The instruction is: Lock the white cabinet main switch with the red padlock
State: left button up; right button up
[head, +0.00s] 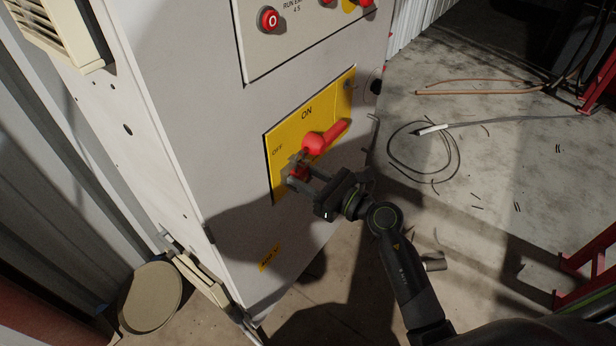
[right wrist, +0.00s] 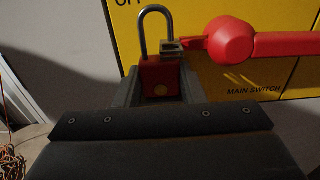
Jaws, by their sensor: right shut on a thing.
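The white cabinet (head: 200,100) carries a yellow main-switch plate (head: 284,128) marked ON and OFF. Its red switch handle (head: 330,136) points away from the OFF mark; in the right wrist view the handle (right wrist: 232,42) lies level to the right. My right gripper (head: 298,180) is shut on the red padlock (right wrist: 158,76), upright in front of the plate's lower left. The padlock's grey shackle (right wrist: 144,32) points up, beside or through a small metal tab (right wrist: 183,45) near the handle's hub. I cannot tell whether the shackle passes through it. My left gripper is out of view.
A panel with red buttons (head: 269,19) is above the plate. A round beige lid-like thing (head: 150,298) is by the cabinet's lower left. Cable loops (head: 458,150) and scraps lie on the concrete floor at right. Red metal frames (head: 590,262) stand at the right edge.

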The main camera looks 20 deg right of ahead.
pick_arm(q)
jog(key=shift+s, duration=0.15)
pick_arm(e)
jog(key=o, duration=0.9)
pick_arm(q)
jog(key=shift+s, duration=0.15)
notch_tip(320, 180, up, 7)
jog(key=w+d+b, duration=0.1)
jog(key=b, duration=0.1)
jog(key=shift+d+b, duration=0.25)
jog(key=shift+b, duration=0.05)
pick_arm(e)
jog(key=v, duration=1.7)
jog(key=shift+s, duration=0.2)
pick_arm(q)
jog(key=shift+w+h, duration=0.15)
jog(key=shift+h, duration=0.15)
pick_arm(e)
jog(key=shift+d+f, duration=0.1)
jog(key=shift+d, duration=0.1)
